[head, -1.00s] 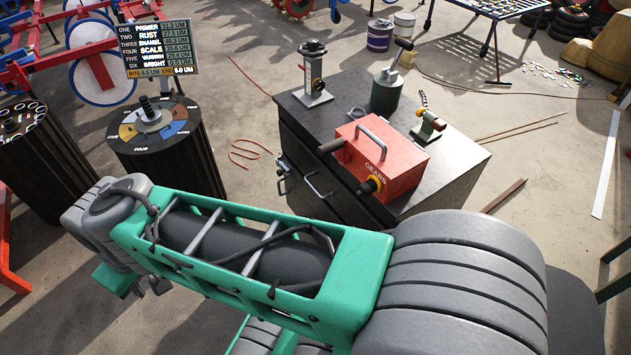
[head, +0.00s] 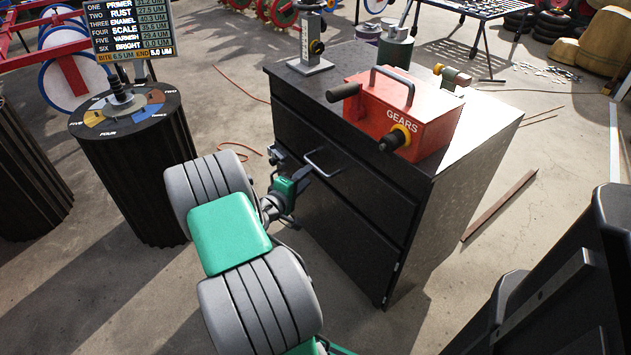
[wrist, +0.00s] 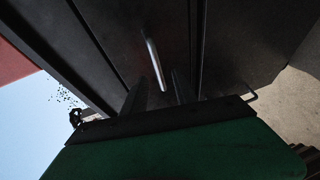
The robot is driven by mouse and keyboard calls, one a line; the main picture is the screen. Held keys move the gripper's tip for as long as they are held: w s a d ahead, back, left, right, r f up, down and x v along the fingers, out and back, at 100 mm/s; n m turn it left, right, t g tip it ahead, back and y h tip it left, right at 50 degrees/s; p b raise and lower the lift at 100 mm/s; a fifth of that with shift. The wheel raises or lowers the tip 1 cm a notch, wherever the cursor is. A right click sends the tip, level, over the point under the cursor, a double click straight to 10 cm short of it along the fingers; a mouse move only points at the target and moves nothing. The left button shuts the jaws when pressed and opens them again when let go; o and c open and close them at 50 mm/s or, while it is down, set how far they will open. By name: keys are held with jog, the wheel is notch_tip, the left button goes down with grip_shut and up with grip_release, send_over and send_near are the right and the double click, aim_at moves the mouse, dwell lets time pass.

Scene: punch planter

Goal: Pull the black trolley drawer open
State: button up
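The black trolley (head: 440,220) stands right of my arm in the head view. Its drawer (head: 345,180) looks shut, its front level with the panels around it. A bar handle (head: 325,163) is on that front. The handle also shows in the wrist view (wrist: 154,62), running between the lines of my two fingers. My gripper (wrist: 158,82) is open, its dark fingers apart and pointing at the drawer front. In the head view my gripper (head: 302,178) is close to the handle's left end. I cannot tell whether the fingers touch or straddle the handle.
A red GEARS box (head: 420,110) with knobs sits on the trolley top, beside a metal stand (head: 310,50). A dark round pedestal (head: 135,170) with a coloured dial stands left of my arm.

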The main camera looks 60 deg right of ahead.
aim_at(316, 167)
jog(key=d, duration=0.4)
jog(key=d+f+b, duration=0.1)
jog(key=d, duration=0.2)
jog(key=shift+s, duration=0.2)
grip_shut()
jog(key=shift+a, duration=0.1)
dwell(0.9)
